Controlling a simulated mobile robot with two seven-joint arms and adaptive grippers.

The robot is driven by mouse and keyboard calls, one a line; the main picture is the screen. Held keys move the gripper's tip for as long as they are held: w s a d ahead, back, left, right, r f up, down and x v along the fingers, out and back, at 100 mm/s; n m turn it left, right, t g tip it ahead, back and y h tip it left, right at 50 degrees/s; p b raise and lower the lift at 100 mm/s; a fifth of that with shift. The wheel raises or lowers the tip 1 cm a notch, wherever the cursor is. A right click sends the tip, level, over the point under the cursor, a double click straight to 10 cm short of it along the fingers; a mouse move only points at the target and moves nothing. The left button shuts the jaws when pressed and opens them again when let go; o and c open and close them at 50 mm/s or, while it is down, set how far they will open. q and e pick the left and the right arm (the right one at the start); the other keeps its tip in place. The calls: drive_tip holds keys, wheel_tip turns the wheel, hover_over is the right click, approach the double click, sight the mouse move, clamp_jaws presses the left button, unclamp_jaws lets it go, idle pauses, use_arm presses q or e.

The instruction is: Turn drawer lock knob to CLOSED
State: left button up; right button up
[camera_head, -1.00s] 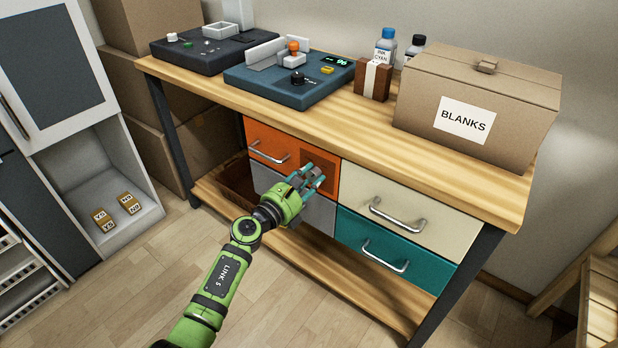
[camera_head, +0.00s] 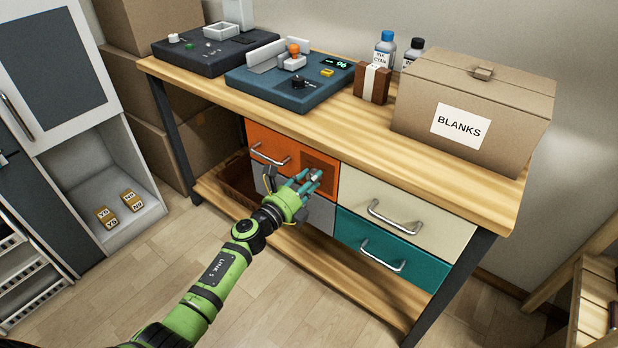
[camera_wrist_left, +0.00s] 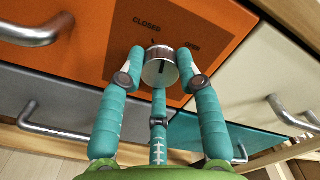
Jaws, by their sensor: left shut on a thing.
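The drawer lock knob (camera_wrist_left: 161,68) is a short silver cylinder with a dark line across its face. It sits on a dark-edged panel (camera_wrist_left: 125,45) of the orange drawer (camera_head: 259,136). In the wrist view the word CLOSED is above the knob to the left, and OPEN, partly blurred, is above right. The knob's line runs roughly up and down in that view; which label it points at I cannot tell. My left gripper (camera_head: 307,181) is shut on the knob, its teal fingers around the knob's sides. My right gripper is not in view.
Metal bar handles stick out from the orange drawer (camera_head: 271,158), the cream drawer (camera_head: 393,216) and the teal drawer (camera_head: 381,255). A grey drawer (camera_head: 320,214) lies below the orange one. The wooden bench top (camera_head: 330,134) overhangs above. Open floor lies in front.

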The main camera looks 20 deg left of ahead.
use_arm(q)
drive_tip(key=shift+d+n+p, duration=0.1)
drive_tip(key=shift+n+p, duration=0.6)
drive_tip(key=shift+n, duration=2)
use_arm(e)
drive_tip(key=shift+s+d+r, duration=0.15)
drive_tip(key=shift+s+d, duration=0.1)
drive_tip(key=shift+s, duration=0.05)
use_arm(q)
drive_tip(key=shift+f, duration=0.1)
drive_tip(key=o, duration=1.1)
drive_tip(key=shift+o, duration=0.2)
drive_tip(key=v, duration=1.2)
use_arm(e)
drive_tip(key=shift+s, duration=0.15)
